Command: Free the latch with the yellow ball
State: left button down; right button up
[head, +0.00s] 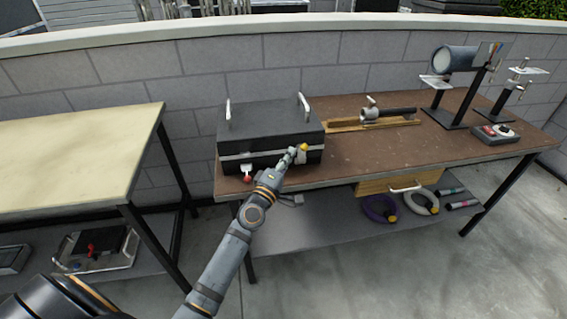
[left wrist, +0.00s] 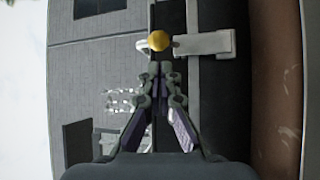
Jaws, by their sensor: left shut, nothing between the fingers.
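A black case (head: 268,128) with a pale band and two upright metal handles stands at the left end of the brown table. The yellow ball (head: 303,147) sits on the latch at the right part of the case's front. In the left wrist view the yellow ball (left wrist: 159,41) is at the inner end of the pale metal latch (left wrist: 205,43). My left gripper (head: 291,155) is shut and empty, its tips just short of the ball; it also shows in the left wrist view (left wrist: 160,68). I cannot tell whether the tips touch the ball. My right gripper is out of view.
A second latch with a red ball (head: 247,178) is at the case's left front. The brown table (head: 345,155) also holds a metal clamp on a wooden strip (head: 372,122), a lamp-like stand (head: 454,62) and a small box (head: 496,133). Rings lie below, near a drawer (head: 388,184).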

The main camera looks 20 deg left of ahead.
aim_at(303, 154)
pick_arm(q)
jog(key=shift+w+d+r, duration=0.1)
jog(key=shift+w+r, duration=0.05)
jog(key=shift+w, duration=0.7)
jog(key=shift+w+d+r, duration=0.1)
jog(key=shift+w+r, duration=0.05)
jog(key=shift+w, duration=0.65)
